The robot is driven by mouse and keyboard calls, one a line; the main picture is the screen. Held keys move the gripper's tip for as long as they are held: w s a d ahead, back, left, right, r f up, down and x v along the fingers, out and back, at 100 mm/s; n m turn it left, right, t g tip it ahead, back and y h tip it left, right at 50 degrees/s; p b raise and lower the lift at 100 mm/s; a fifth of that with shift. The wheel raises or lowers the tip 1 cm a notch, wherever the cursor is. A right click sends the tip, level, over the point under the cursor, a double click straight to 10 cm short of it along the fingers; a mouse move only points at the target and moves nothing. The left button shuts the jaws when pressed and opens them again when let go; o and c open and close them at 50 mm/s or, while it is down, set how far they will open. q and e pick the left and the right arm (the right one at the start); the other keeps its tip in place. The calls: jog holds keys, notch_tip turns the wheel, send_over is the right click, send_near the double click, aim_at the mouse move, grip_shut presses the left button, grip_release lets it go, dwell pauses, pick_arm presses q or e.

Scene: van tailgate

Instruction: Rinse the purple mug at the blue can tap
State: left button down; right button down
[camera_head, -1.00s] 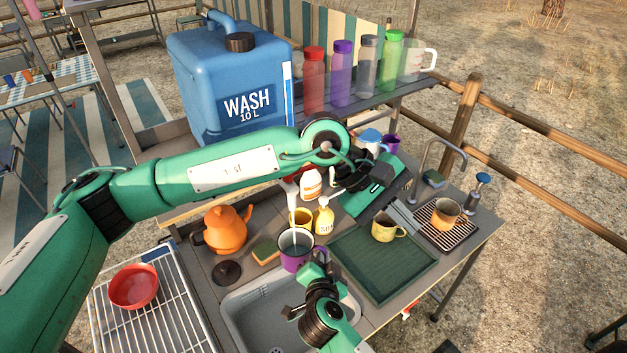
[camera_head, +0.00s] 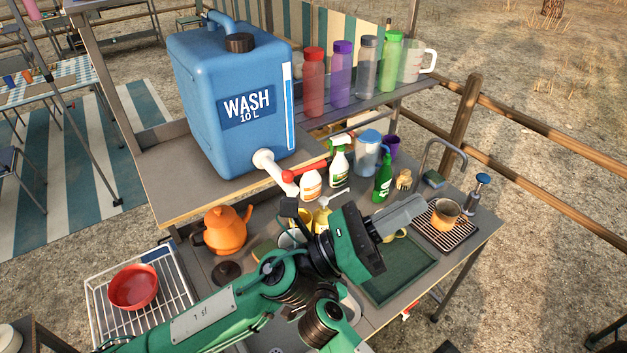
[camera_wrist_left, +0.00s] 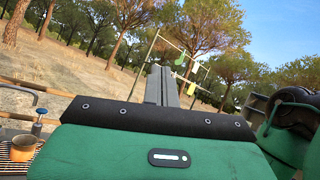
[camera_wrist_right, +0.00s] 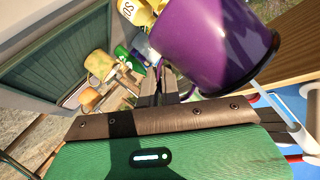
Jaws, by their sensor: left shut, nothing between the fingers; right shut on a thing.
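In the head view my left arm mostly hides the mug. My left gripper (camera_head: 412,212) is shut and empty, above the green mat (camera_head: 400,275).
A soap bottle (camera_head: 322,215), green bottle (camera_head: 383,178) and spray bottle (camera_head: 339,162) crowd the counter beside the tap. The orange kettle (camera_head: 225,230) stands left, the red bowl (camera_head: 133,287) on the rack. An orange mug (camera_head: 445,214) sits on the slatted drainer at right.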

pick_arm(q)
jog(key=w+a+f+n+t+y, duration=0.35)
jog(key=a+n+t+y, duration=0.35)
jog(key=n+t, duration=0.55)
jog(key=n+y, duration=0.9)
jog(key=n, duration=0.2)
send_near(305, 170)
jog(key=shift+w+d, duration=2.7)
jog(key=shift+w, duration=0.6)
jog(key=shift+r, duration=0.35)
jog(key=shift+d, duration=0.1)
jog(key=shift+w+d, duration=0.1)
jog(key=shift+w, duration=0.6)
jog(key=shift+s, duration=0.1)
